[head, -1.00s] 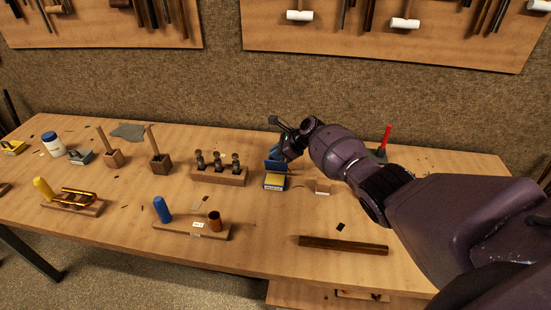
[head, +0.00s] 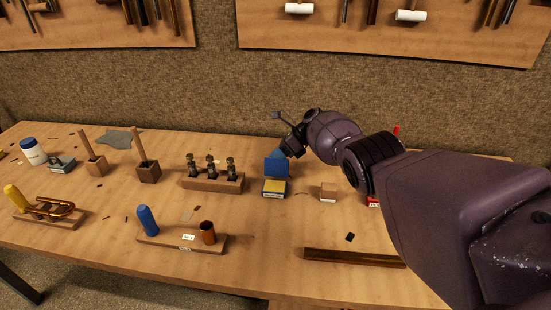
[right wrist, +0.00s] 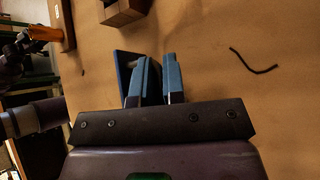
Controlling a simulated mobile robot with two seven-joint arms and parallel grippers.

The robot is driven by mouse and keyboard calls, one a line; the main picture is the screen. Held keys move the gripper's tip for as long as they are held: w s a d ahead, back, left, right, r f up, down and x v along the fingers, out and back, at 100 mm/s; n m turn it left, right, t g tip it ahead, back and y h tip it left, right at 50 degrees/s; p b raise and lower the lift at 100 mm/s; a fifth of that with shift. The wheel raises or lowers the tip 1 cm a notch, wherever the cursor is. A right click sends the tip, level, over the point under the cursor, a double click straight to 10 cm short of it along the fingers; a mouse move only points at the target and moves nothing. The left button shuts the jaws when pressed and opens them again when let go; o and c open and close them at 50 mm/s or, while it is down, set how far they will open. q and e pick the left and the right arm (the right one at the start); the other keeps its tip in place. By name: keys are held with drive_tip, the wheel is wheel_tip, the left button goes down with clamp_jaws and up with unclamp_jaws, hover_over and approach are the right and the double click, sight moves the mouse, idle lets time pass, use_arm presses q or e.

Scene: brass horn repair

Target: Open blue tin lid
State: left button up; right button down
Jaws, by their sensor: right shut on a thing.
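The blue tin (head: 273,194) stands on the bench with its yellow inside showing. Its blue lid (head: 277,167) is up, standing steeply at the back edge of the tin. My right gripper (head: 284,152) is at the upper edge of the lid, shut on it, with the arm coming in from the right. In the right wrist view the lid is a dark blue panel (right wrist: 127,66) beside the blue-grey fingers (right wrist: 157,78); the grip itself is partly hidden there.
A wooden block with several valves (head: 212,184) stands left of the tin. A small cardboard box (head: 328,191) stands to its right. A dark wooden bar (head: 352,258) lies at the front. A stand with a blue peg (head: 148,220) is front left. Bench between is clear.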

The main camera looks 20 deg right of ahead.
use_arm(q)
drive_tip(key=shift+s+f, duration=0.15)
use_arm(e)
drive_tip(key=shift+s+f, duration=0.15)
drive_tip(key=shift+f, duration=0.1)
drive_tip(key=c, duration=1.5)
unclamp_jaws()
use_arm(q)
drive_tip(key=shift+s, duration=0.15)
use_arm(e)
drive_tip(key=shift+r, duration=0.1)
use_arm(q)
drive_tip(key=shift+a, duration=0.1)
use_arm(e)
drive_tip(key=shift+d+r, duration=0.35)
drive_tip(key=shift+r, duration=0.05)
use_arm(q)
drive_tip(key=shift+r+p, duration=0.4)
drive_tip(key=shift+p, duration=0.35)
use_arm(e)
drive_tip(key=v, duration=1)
drive_tip(key=shift+f, duration=0.1)
